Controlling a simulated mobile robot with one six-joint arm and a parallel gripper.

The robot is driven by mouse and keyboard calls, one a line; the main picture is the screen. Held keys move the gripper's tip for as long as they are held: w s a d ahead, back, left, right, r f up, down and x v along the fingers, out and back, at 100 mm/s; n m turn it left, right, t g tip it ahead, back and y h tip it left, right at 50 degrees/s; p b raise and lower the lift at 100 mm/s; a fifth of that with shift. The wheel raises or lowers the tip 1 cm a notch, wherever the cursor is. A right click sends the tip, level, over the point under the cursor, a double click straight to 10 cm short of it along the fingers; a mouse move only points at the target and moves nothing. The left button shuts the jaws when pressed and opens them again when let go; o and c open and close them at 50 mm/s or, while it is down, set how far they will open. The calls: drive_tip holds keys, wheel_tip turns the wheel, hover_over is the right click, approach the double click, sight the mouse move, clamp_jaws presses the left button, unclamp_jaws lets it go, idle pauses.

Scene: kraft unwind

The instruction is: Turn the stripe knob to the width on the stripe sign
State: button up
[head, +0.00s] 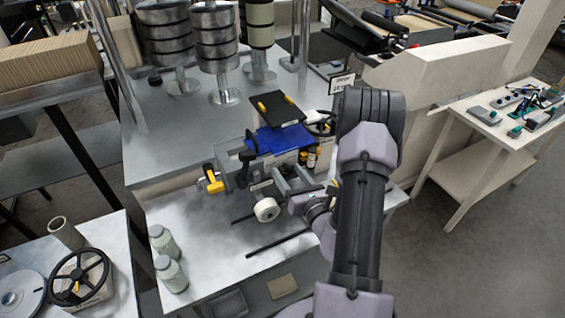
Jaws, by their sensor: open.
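A small white stripe sign (342,83) stands at the back right of the machine table; its first line seems to read "Stripe", and the number below is too small to read surely. A black handwheel (320,123) sits at the machine's right side, partly hidden behind my arm. I cannot tell whether it is the stripe knob, and no pointer or scale is readable. My gripper (330,190) is open at the front right of the machine, below the handwheel and apart from it. My wrist and forearm hide part of it.
A white roll (267,209) and dark rods lie just left of my gripper. A yellow-handled part (213,180) is further left. Stacked rolls (166,45) stand behind. A side table (500,125) with devices is right.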

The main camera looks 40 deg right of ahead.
drive_tip(key=shift+a+r, duration=0.1)
drive_tip(key=shift+s, duration=0.1)
drive_tip(key=shift+c, duration=0.9)
clamp_jaws()
drive_tip(key=shift+m, duration=0.3)
drive_tip(key=shift+r+m+p, duration=0.1)
drive_tip(key=shift+m+p, duration=0.6)
drive_tip(key=shift+m, duration=0.2)
drive_tip(key=m+p, duration=0.2)
drive_tip(key=m, duration=0.1)
drive_tip(key=shift+m, duration=0.4)
drive_tip(key=m+p, duration=0.2)
drive_tip(key=m, duration=0.3)
drive_tip(key=shift+d+p, duration=0.25)
drive_tip(key=shift+p, duration=0.15)
drive_tip(key=shift+f+m, duration=0.2)
drive_tip(key=shift+m, duration=0.2)
